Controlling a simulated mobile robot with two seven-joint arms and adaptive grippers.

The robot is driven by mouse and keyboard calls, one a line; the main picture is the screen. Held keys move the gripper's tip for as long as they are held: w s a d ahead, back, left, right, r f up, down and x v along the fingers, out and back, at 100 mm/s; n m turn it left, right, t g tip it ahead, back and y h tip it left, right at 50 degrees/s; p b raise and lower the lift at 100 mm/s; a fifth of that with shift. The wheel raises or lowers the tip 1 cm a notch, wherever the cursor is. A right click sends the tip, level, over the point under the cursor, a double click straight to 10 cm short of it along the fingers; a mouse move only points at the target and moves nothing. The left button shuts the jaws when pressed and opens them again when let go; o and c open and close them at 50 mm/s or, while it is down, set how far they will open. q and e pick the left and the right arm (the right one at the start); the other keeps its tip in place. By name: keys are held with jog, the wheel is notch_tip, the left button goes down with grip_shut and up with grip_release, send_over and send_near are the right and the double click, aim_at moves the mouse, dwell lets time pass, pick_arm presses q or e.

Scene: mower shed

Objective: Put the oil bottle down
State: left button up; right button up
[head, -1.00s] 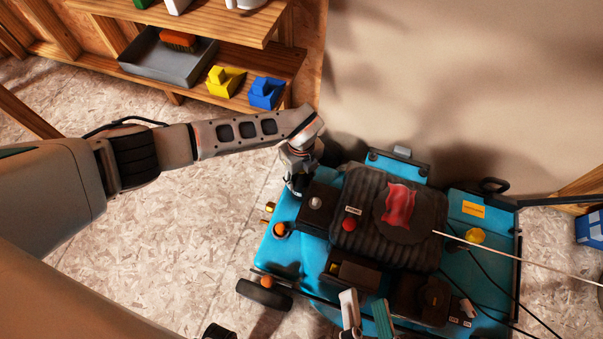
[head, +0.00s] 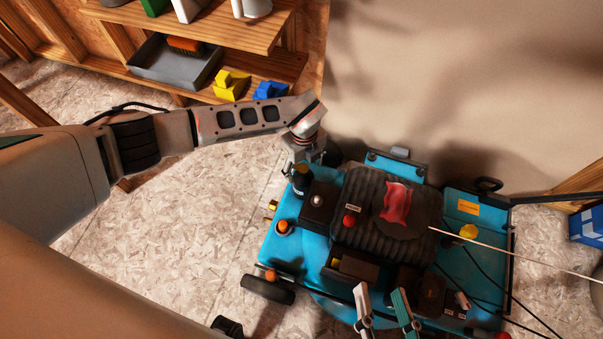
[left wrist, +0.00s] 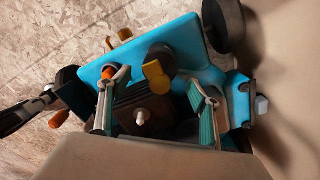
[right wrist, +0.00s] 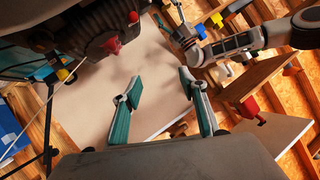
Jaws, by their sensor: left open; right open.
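The oil bottle, a dark bottle (head: 302,184) with a yellowish cap, stands on the left rear of the blue mower deck (head: 310,245) in the head view. My left gripper (head: 302,160) is open just behind and above it. In the left wrist view, the bottle's yellow cap (left wrist: 156,76) and dark body show between and beyond the spread fingers of the left gripper (left wrist: 157,82); contact cannot be told. My right gripper (head: 381,298) is open and empty over the mower's front edge; it also shows in the right wrist view (right wrist: 159,78).
A wooden shelf (head: 235,32) with a grey tray (head: 150,70) stands behind left. The floor left of the mower is clear.

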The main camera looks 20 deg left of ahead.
pick_arm(q)
jog(key=r, duration=0.2)
jog(key=r+p, duration=0.1)
jog(key=r, duration=0.3)
jog(key=shift+w+p, duration=0.25)
jog(key=shift+p, duration=0.15)
jog(key=shift+s+r, duration=0.15)
jog(key=shift+r, duration=0.2)
jog(key=shift+s, duration=0.1)
pick_arm(e)
jog(key=d+n, duration=0.1)
jog(key=w+d+n, duration=0.1)
jog(key=d+r+n+h, duration=0.1)
jog(key=shift+w+d+r, duration=0.1)
jog(key=shift+w+d, duration=0.2)
jog(key=shift+d, duration=0.05)
